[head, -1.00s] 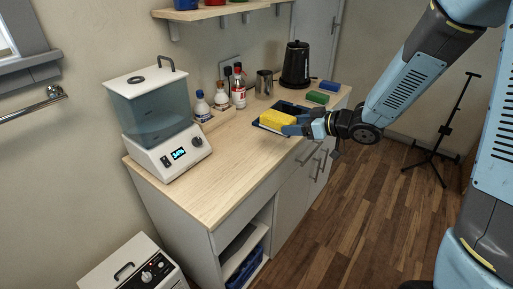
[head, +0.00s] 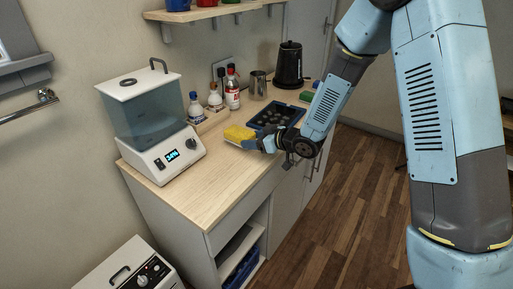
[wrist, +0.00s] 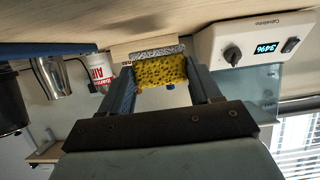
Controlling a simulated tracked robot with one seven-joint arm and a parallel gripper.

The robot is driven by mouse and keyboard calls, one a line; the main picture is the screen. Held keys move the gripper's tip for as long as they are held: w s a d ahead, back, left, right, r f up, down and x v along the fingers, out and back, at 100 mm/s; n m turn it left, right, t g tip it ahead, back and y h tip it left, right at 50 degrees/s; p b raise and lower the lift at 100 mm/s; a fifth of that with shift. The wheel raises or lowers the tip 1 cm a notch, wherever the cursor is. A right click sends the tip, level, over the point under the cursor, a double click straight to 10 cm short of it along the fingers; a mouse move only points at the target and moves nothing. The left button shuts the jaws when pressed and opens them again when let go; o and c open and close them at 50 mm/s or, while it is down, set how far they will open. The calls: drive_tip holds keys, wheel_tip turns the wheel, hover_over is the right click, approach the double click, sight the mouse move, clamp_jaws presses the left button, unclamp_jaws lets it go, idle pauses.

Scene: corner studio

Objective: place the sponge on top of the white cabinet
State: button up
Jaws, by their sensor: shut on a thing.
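The yellow sponge (head: 239,134) has a paler grey side and is held over the wooden counter, left of the blue tray. My gripper (head: 254,141) is shut on it. In the wrist view the sponge (wrist: 160,72) sits between both fingers of my gripper (wrist: 160,84). A low white cabinet-like unit (head: 118,262) with a dark handle and knobs stands at the lower left, below counter height. Its top is partly cut off by the frame. My gripper is well to the upper right of it.
The counter (head: 205,190) carries a white dispenser with a display (head: 160,150), bottles (head: 215,98), a metal cup (head: 258,86), a black kettle (head: 289,68) and a blue tray (head: 276,115) of dark round items. A shelf (head: 205,12) hangs above. The counter's front left is clear.

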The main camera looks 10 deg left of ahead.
sight(254, 155)
drive_tip(key=shift+a+f, duration=0.1)
drive_tip(key=shift+f, duration=1.5)
drive_tip(key=shift+f, duration=0.15)
drive_tip(key=o, duration=1)
drive_tip(key=v, duration=1.2)
